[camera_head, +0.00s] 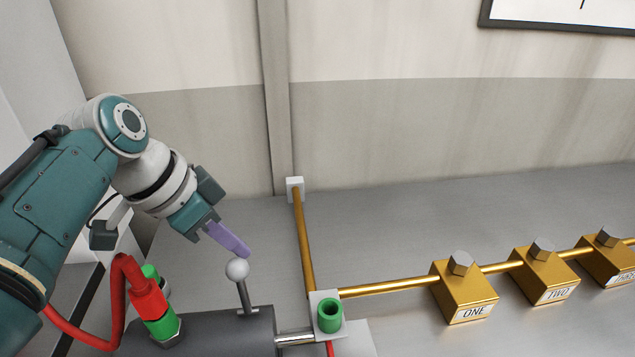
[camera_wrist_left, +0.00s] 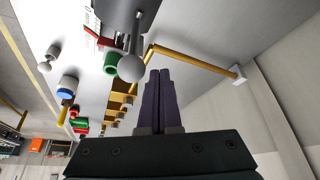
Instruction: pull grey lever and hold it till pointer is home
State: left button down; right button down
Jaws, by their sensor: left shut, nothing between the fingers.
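The grey lever (camera_head: 243,294) stands up from a dark grey block (camera_head: 205,330), with a round light grey ball (camera_head: 237,269) on top. My left gripper (camera_head: 243,250) is shut and empty, its purple fingers slanting down to just above the ball. In the left wrist view the ball (camera_wrist_left: 130,68) shows just left of the closed fingertips (camera_wrist_left: 158,74); I cannot tell whether they touch. A black-framed white panel (camera_head: 560,12) is cut off at the top right, with a short dark mark on it; I cannot tell if that is the pointer. My right gripper is out of view.
A red hose (camera_head: 125,285) with a green-and-red coupling (camera_head: 155,315) stands left of the lever. A green socket (camera_head: 329,315) is to its right. Brass pipes run to brass blocks marked ONE (camera_head: 465,295) and TWO (camera_head: 545,275). The bench behind is clear.

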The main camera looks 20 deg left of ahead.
aim_at(236, 265)
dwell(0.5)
pick_arm(q)
jog(key=shift+s+d+p, duration=0.5)
jog(key=shift+s+p, duration=0.35)
jog(key=shift+p, duration=0.2)
jog(key=s+d+p, duration=0.2)
jog(key=s+p, duration=0.1)
jog(key=shift+s, duration=0.25)
dwell(0.3)
jog(key=shift+w, duration=0.1)
dwell(4.2)
jog(key=shift+w+a+r, duration=0.45)
jog(key=shift+w+r, duration=0.1)
jog(key=shift+w, duration=0.25)
notch_tip(236, 265, up, 7)
jog(key=p, duration=0.8)
